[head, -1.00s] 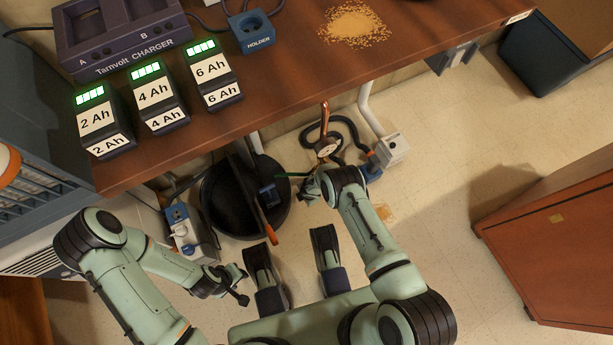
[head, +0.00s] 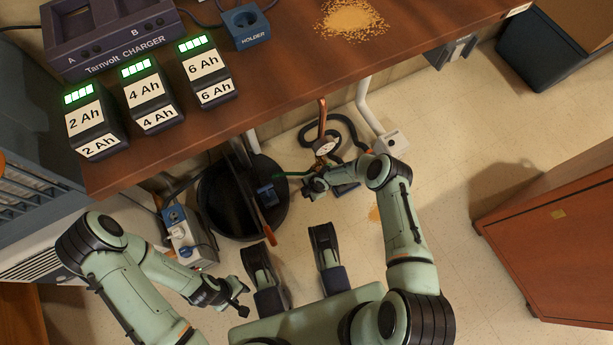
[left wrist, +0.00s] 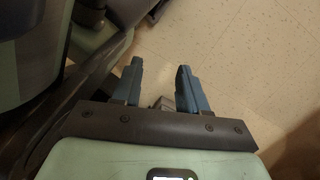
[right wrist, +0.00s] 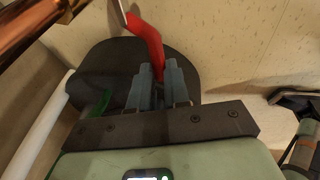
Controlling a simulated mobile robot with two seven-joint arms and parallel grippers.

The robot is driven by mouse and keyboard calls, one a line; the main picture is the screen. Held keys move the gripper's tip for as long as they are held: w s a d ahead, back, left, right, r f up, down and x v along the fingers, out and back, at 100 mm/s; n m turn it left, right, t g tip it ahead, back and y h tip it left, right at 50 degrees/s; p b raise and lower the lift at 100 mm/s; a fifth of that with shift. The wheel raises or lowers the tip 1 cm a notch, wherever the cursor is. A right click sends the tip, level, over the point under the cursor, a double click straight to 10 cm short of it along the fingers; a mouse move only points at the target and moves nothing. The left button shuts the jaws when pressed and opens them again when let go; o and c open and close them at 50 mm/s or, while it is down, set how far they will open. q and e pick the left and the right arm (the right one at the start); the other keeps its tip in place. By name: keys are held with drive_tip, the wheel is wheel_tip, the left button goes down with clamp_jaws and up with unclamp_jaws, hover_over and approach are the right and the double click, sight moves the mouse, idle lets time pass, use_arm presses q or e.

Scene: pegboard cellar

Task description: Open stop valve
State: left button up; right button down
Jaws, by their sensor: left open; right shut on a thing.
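The copper pipe (head: 321,118) with a round gauge (head: 325,146) stands below the bench edge. In the right wrist view the red lever (right wrist: 148,38) runs from a silver piece near the copper pipe (right wrist: 28,28) down between my right fingers. My right gripper (right wrist: 158,80) is shut on this lever. In the head view the right gripper (head: 314,186) is beside the lower pipe, and the lever is hard to make out there. My left gripper (head: 242,300) is open and empty, low over the floor; its two fingers show apart in the left wrist view (left wrist: 158,82).
The bench (head: 285,75) overhangs the pipe and carries a charger (head: 110,40), several battery packs and a pile of grains (head: 350,20). A round black bin (head: 215,205) stands left of the right gripper.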

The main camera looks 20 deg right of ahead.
drive_tip(key=shift+s+a, duration=0.1)
drive_tip(key=shift+s, duration=0.05)
drive_tip(key=c, duration=1.1)
unclamp_jaws()
drive_tip(key=shift+r, duration=0.1)
use_arm(q)
drive_tip(key=w+d+r+t+p, duration=0.1)
drive_tip(key=w+r+t+p, duration=0.2)
drive_tip(key=w, duration=0.7)
wheel_tip(320, 180, up, 4)
drive_tip(key=shift+d+f+m+t+p, duration=0.15)
drive_tip(key=shift+f+m+t+p, duration=0.15)
drive_tip(key=shift+p, duration=0.75)
use_arm(e)
drive_tip(key=v, duration=1.3)
use_arm(q)
drive_tip(key=shift+s, duration=0.1)
use_arm(e)
drive_tip(key=shift+r, duration=0.1)
